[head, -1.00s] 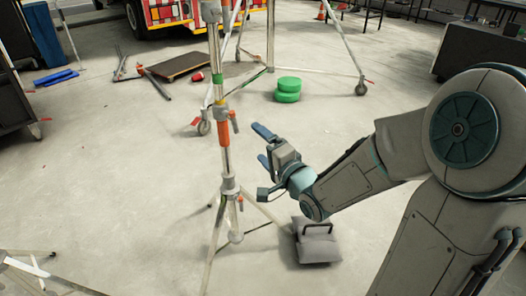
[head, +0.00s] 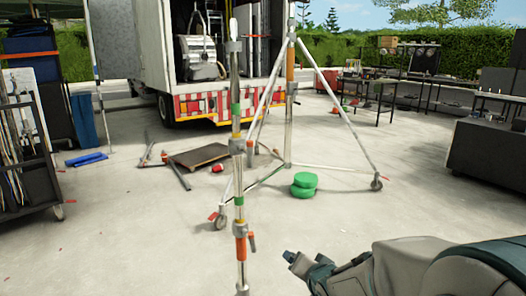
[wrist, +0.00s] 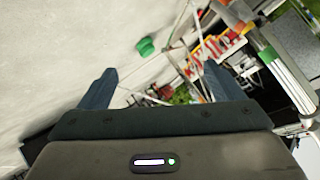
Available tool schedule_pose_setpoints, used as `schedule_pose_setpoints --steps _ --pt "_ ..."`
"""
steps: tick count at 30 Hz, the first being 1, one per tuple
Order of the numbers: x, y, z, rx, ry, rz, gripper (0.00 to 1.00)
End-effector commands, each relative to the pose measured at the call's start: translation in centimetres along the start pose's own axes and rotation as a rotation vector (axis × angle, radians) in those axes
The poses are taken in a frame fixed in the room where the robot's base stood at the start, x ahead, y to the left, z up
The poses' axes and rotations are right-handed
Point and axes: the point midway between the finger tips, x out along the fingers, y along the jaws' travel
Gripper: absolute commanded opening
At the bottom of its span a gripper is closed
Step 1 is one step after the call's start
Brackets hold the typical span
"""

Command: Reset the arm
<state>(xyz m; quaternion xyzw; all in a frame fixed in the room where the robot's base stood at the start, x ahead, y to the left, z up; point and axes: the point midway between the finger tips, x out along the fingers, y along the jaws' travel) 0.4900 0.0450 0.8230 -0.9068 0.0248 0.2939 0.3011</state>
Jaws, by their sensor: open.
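My gripper (wrist: 158,76) is open and empty in the wrist view, its two dark blue fingers well apart with nothing between them. In the head view my arm comes in from the lower right, and only the tip end of my gripper (head: 290,257) shows near the bottom edge. It is to the right of the near stand's pole (head: 238,160), apart from it in the picture. In the wrist view the scene is tilted, and a pole with a green band (wrist: 283,72) runs close by on the right.
A wheeled tripod stand (head: 335,110) is behind the near pole, with green round pads (head: 304,184) on the floor by it. A truck (head: 185,70) stands behind. A cart (head: 25,150) is at left, a dark cabinet (head: 490,155) at right. Floor between is mostly clear.

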Motion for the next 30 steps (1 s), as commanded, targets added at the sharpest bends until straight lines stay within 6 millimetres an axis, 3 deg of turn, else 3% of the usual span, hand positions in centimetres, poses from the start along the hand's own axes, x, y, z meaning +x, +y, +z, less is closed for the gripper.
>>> schedule_pose_setpoints --steps 1,9,15,18,24,30 --pt "-2.4 -0.8 -1.8 -0.060 -0.012 0.061 0.87" --pt "-12.5 -0.5 -5.4 -0.306 -0.202 0.343 0.87" --pt "-20.8 -1.6 -6.2 -0.424 -0.431 0.404 0.87" --pt "-24.1 -2.1 -6.0 -0.462 -0.537 0.391 0.87" --pt "-27.3 -2.6 -5.3 -0.503 -0.656 0.354 0.87" --pt "-27.5 -2.6 -5.2 -0.507 -0.665 0.351 0.87"
